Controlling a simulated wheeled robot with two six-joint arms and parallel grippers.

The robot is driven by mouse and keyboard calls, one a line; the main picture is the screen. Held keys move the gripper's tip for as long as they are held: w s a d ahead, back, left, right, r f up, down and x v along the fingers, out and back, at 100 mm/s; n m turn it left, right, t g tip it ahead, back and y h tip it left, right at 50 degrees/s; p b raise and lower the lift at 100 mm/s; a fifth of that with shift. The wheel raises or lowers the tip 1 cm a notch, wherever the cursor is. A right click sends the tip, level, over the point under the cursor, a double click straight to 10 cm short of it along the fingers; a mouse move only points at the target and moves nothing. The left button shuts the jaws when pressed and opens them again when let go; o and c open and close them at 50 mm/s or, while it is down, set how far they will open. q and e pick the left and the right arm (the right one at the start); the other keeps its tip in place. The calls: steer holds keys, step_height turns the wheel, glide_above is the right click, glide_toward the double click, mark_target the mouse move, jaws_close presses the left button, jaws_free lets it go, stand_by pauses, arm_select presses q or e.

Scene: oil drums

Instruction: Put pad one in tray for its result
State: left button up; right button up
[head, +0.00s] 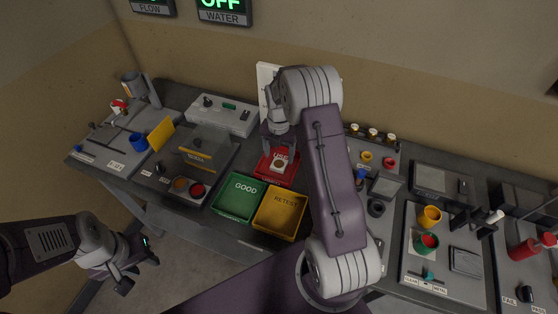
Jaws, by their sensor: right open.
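A small white pad (281,163) with a brown spot shows at the red tray (288,178), just below my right gripper (279,148). I cannot tell whether it rests in the tray or touches a finger. My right gripper is open and points down over the red tray; its arm hides part of the bench. The green tray (226,207) marked GOOD and the yellow tray (275,224) marked RETEST stand side by side in front, with no pad visible in them. My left gripper (142,275) is open and empty, off the bench's front edge.
A clear-covered box (207,147) and a grey control box (222,114) stand left of the trays. Panels with coloured cups, including a yellow cup (430,216), fill the right side. A wall sign (222,10) reads OFF, WATER.

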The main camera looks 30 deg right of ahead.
mark_target(279, 163)
step_height(279, 163, up, 8)
steer(key=s+a+f+m, duration=0.1)
steer(key=s+a+m, duration=0.4)
steer(key=s+m, duration=0.4)
steer(key=s+a+f+m+t, duration=0.1)
steer(key=s+a+m, duration=0.5)
steer(key=m, duration=1.1)
steer(key=s, duration=0.3)
steer(key=shift+s, duration=0.3)
steer(key=shift+a, duration=0.1)
